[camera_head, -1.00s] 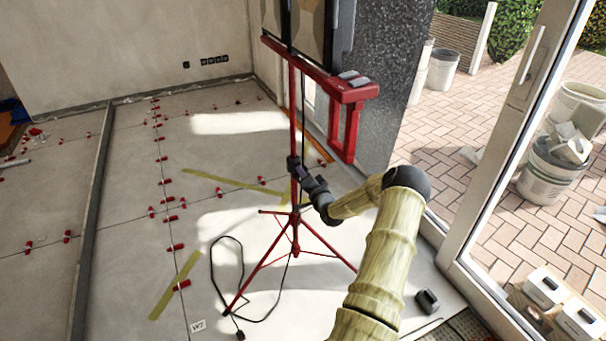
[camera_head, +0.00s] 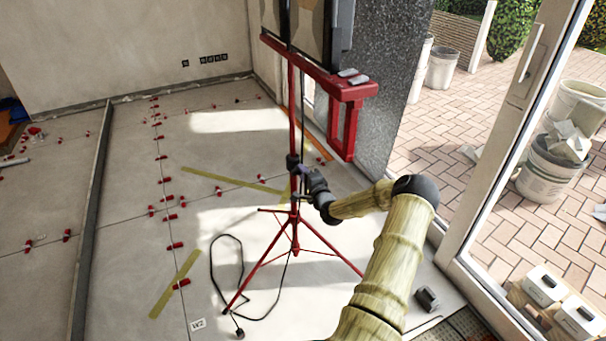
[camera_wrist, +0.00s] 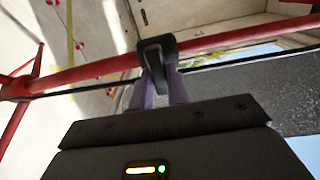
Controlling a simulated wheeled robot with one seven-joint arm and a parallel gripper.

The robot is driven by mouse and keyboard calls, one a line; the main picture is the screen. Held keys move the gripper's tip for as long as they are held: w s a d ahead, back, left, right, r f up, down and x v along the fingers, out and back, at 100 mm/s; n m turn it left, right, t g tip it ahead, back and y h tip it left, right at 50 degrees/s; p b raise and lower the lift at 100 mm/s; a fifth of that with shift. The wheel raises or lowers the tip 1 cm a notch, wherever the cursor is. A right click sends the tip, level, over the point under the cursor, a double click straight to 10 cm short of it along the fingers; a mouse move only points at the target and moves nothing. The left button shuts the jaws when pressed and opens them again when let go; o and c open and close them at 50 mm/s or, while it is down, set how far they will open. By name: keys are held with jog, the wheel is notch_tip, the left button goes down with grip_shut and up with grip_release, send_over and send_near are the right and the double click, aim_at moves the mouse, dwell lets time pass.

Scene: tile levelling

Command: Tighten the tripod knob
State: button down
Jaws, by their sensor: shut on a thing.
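The red tripod (camera_head: 292,112) stands upright on the tiled floor with its legs spread and a red crossbar with lamp panels on top. A black collar (camera_head: 293,162) sits around its pole, and the collar also shows in the wrist view (camera_wrist: 155,45). The dark tripod knob (camera_wrist: 158,80) sticks out from the collar towards me. My gripper (camera_head: 303,171) reaches the collar from the right. In the wrist view its two purple fingers (camera_wrist: 160,92) are shut on the knob from both sides. The knob's far side is hidden in the head view.
A black cable (camera_head: 243,270) loops on the floor by the tripod's left leg. Red levelling clips (camera_head: 170,217) line the tile joints. A glass door frame (camera_head: 500,170) stands on the right, with buckets (camera_head: 548,168) outside. A dark wall panel (camera_head: 385,80) stands behind the tripod.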

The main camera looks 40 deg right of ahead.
jog(key=shift+a+f, duration=0.1)
jog(key=shift+f, duration=0.05)
jog(key=c, duration=1.4)
grip_release()
jog(key=shift+o, duration=0.2)
jog(key=p+v, duration=0.2)
jog(key=v, duration=1.5)
jog(key=shift+s+p, duration=0.2)
jog(key=shift+p, duration=0.15)
jog(key=shift+w+a, duration=0.1)
jog(key=shift+a, duration=0.05)
